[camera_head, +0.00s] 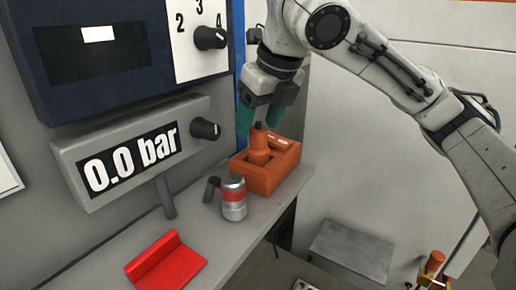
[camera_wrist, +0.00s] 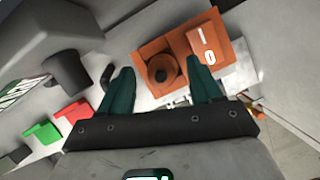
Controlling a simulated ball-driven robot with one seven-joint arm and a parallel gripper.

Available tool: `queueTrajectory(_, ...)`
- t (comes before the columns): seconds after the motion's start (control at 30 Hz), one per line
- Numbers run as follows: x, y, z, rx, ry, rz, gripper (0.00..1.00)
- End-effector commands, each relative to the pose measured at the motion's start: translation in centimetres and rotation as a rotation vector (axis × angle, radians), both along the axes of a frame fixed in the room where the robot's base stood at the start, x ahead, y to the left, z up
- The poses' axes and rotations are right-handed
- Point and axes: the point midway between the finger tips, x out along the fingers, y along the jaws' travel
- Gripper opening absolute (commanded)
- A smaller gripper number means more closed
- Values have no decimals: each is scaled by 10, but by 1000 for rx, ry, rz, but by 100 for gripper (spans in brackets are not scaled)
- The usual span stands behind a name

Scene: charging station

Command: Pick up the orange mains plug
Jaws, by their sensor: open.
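The orange mains plug (camera_head: 258,148) stands upright in an orange socket box (camera_head: 286,164) at the right end of the grey shelf. The plug has a dark tip on top. My gripper (camera_head: 260,122), with two green fingers, is open just above the plug in the head view. In the wrist view the plug (camera_wrist: 161,72) lies beyond and between the open fingertips of my gripper (camera_wrist: 160,85). Nothing is held. The box also shows in the wrist view (camera_wrist: 209,48), with white markings on its right part. I cannot tell whether either finger touches the plug.
A silver-and-red can-like item with a dark handle (camera_head: 233,198) stands left of the box. A red folded piece (camera_head: 166,262) lies farther left on the shelf (camera_head: 205,232). A grey 0.0 bar display (camera_head: 132,150) and a dark panel are on the wall behind.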

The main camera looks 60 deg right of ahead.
Motion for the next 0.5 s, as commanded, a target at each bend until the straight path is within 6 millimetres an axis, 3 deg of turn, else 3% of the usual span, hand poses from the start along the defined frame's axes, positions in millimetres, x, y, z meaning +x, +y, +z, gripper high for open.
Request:
queueTrajectory(0.2,8,-2,-25,1,1,1,64)
queueTrajectory(0.5,9,-3,-28,0,-1,1,62)
